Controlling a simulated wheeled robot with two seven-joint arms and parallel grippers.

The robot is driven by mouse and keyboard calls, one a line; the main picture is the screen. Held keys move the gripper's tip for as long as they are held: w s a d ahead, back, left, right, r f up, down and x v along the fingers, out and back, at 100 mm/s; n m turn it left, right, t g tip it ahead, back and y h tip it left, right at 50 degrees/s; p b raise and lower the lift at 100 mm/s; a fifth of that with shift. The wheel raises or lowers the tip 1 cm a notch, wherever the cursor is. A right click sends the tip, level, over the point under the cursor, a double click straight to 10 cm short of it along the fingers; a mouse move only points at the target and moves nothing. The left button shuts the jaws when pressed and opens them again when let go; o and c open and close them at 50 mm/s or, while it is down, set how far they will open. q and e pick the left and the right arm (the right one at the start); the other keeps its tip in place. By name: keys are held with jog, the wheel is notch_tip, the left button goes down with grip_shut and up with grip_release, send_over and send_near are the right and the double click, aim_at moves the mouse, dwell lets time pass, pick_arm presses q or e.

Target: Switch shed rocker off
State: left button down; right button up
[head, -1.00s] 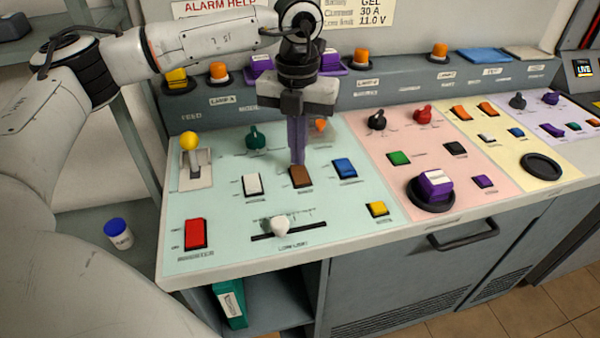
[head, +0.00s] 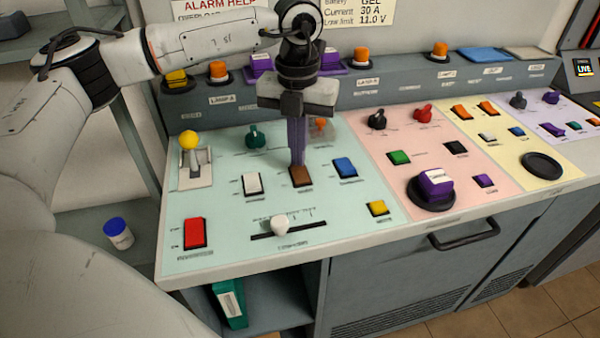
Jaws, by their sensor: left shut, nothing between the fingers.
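A brown rocker (head: 302,178) sits in the middle of the pale green panel, between a white rocker (head: 252,184) and a blue rocker (head: 345,168). The small labels are too blurred to tell which rocker is marked shed. My left gripper (head: 298,165) points straight down with its purple fingers shut and empty. Its tips are at the far part of the brown rocker and appear to touch it. They hide that part, so I cannot tell clearly which way the rocker is tipped. My right gripper is not in view.
A white slider knob (head: 280,225), a red rocker (head: 195,233) and a yellow rocker (head: 377,208) lie nearer the front edge. A yellow-knobbed lever (head: 189,141) stands at the left. Green (head: 255,137) and orange (head: 320,128) knobs are behind the gripper.

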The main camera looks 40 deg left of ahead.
pick_arm(q)
jog(key=shift+f+b, duration=0.35)
jog(key=shift+f, duration=0.3)
notch_tip(320, 180, up, 7)
jog(key=p, duration=0.5)
dwell(0.5)
dwell(0.5)
